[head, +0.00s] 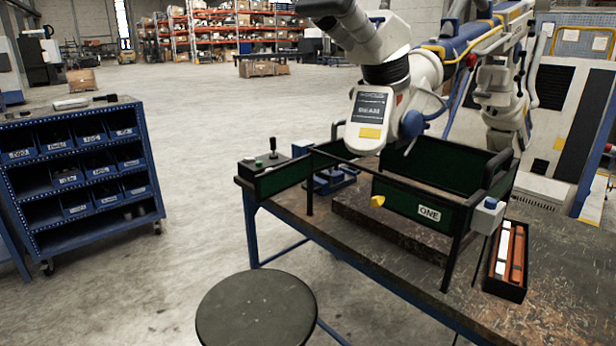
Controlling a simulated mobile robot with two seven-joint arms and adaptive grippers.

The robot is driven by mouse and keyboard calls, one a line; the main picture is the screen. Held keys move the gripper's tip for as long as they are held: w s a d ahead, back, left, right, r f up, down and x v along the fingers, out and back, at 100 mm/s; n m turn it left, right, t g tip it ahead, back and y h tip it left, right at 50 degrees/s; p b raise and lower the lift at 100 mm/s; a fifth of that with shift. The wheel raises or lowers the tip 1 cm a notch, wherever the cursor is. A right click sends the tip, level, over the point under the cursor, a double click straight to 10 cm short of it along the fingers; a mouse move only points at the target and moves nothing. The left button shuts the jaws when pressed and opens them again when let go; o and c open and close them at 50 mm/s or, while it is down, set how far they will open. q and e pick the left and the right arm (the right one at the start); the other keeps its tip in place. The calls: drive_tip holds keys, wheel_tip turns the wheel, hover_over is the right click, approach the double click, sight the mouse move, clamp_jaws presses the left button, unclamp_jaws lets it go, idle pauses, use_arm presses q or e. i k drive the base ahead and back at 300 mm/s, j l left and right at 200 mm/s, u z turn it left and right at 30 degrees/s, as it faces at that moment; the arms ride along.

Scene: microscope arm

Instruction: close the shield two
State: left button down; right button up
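A dark green panel labelled ONE (415,208) stands along the front of a black frame on the workbench, with a yellow knob (377,201) at its left end. Another green panel (283,181) stands at the left and angles outward from a black post (309,182). No label shows on it, so I cannot tell if it is shield two. A further green panel (440,155) stands at the back right of the frame, also with no readable label. Neither of my grippers is in view.
The workbench (545,245) carries a joystick box (268,163), a white box with a blue knob (487,216) and a black tray (506,285). A white microscope head (372,115) hangs over the frame. A round stool (256,310) stands in front. Open floor lies left, before a blue bin rack (78,165).

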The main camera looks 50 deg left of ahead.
sight(268, 184)
drive_tip(key=k+j, duration=0.1)
drive_tip(key=j, duration=0.25)
drive_tip(key=k+j, duration=0.1)
drive_tip(key=j, duration=0.3)
drive_tip(key=k+j, duration=0.1)
drive_tip(key=j, duration=0.25)
drive_tip(key=k+j, duration=0.15)
drive_tip(key=j, duration=0.2)
drive_tip(key=k+j, duration=0.1)
drive_tip(key=j, duration=0.3)
drive_tip(key=j+u, duration=0.1)
drive_tip(key=j, duration=1.85)
